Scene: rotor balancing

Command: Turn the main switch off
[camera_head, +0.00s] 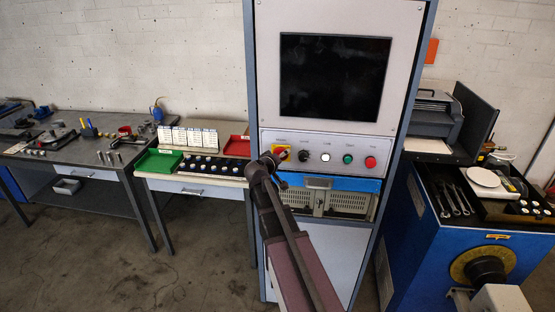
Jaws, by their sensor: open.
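The main switch (281,152) is a red knob on a yellow plate at the left end of the control panel (360,137) on the tall grey cabinet. My arm reaches up from the bottom of the camera_head view. My gripper (268,160) is open at the switch, just to its lower left in the picture, and overlaps part of it. I cannot tell whether the fingers touch the knob or sit around it. The lower left of the yellow plate is hidden, and the knob's setting is too small to read.
A black selector knob (303,155), a white button (326,157), a green button (348,159) and a red button (370,162) sit right of the switch. A dark screen (335,78) is above. A small table (190,175) stands left, a blue machine (430,250) right.

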